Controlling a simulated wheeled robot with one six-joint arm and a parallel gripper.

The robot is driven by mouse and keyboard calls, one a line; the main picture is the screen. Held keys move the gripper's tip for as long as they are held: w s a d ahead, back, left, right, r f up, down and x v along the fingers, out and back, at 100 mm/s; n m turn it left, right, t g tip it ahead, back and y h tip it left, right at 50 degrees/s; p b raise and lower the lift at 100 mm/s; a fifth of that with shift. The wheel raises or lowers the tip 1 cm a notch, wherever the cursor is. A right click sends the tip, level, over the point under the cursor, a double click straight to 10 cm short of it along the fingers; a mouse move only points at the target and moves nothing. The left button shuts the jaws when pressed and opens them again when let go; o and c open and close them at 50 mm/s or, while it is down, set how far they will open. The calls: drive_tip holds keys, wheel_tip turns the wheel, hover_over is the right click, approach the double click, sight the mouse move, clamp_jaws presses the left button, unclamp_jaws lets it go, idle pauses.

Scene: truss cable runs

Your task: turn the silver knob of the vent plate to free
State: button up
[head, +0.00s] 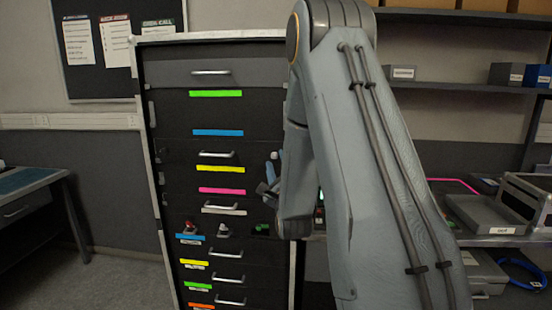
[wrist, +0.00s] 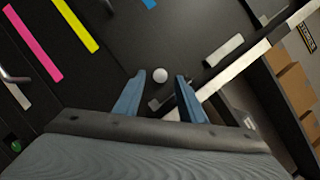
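A dark upright cabinet (head: 215,110) carries the fittings. I cannot tell for sure which belongs to the vent plate. My gripper (head: 268,180) is open at the cabinet's right side, above and right of these. In the wrist view my gripper's two blue fingers (wrist: 161,80) are apart. A round pale knob (wrist: 160,75) shows in the gap near their tips, with a small grey piece (wrist: 155,103) below it. Contact cannot be made out. My arm hides the cabinet's right edge.
A green fitting (head: 262,228) sits right of the silver knob. Several drawer handles (head: 211,72) stick out from the front. A shelf with a grey tray (head: 485,215) and a pink cable (head: 455,182) stands at right. A desk (head: 30,190) is at left, with clear floor between.

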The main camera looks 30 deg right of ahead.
drive_tip(key=shift+w+d+r, duration=0.15)
drive_tip(key=shift+w+d, duration=0.05)
drive_tip(key=shift+w, duration=0.5)
clamp_jaws()
